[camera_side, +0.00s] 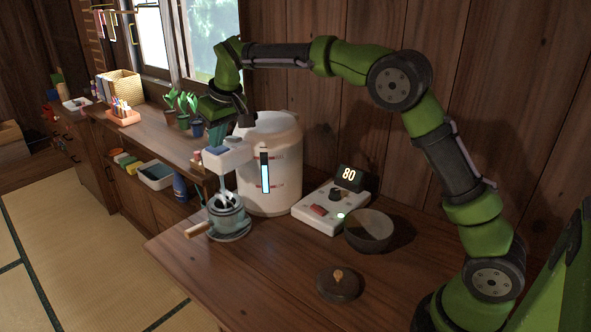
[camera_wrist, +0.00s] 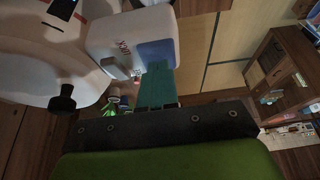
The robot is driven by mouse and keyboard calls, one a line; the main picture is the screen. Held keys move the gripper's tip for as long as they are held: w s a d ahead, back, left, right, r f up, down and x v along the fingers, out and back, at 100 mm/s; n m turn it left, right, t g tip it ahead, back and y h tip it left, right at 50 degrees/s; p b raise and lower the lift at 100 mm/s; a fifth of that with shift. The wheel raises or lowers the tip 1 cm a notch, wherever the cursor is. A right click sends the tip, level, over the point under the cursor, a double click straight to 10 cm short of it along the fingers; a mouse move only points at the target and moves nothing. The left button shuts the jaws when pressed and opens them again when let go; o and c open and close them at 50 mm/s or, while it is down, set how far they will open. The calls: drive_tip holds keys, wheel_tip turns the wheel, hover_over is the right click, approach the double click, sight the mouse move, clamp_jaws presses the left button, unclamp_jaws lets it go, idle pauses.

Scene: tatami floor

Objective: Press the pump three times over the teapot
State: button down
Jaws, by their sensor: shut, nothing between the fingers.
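The white pump tank (camera_side: 270,170) stands on the table with a lit blue level strip on its front. Its pump head (camera_side: 228,156) juts out to the left and has a blue pad on top, which also shows in the wrist view (camera_wrist: 157,49). My gripper (camera_side: 216,146) is shut and empty, its teal fingers pointing down at the pad. The fingertips (camera_wrist: 155,66) are at the pad, seemingly touching it. A pale stream runs from the spout down to the open grey-teal teapot (camera_side: 230,222), which has a wooden side handle. The water level inside is unclear.
A control box (camera_side: 322,209) with a display (camera_side: 349,177) reading 80 stands right of the tank. A dark bowl (camera_side: 369,231) and a round lid (camera_side: 338,284) with a wooden knob lie nearer. Potted plants (camera_side: 188,107) line the shelf behind. The table front is clear.

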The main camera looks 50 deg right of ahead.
drive_tip(key=shift+f, duration=0.15)
drive_tip(key=shift+r, duration=1.25)
drive_tip(key=shift+f, duration=0.1)
drive_tip(key=shift+f, duration=1.2)
drive_tip(key=shift+r, duration=1.25)
drive_tip(key=shift+f, duration=0.1)
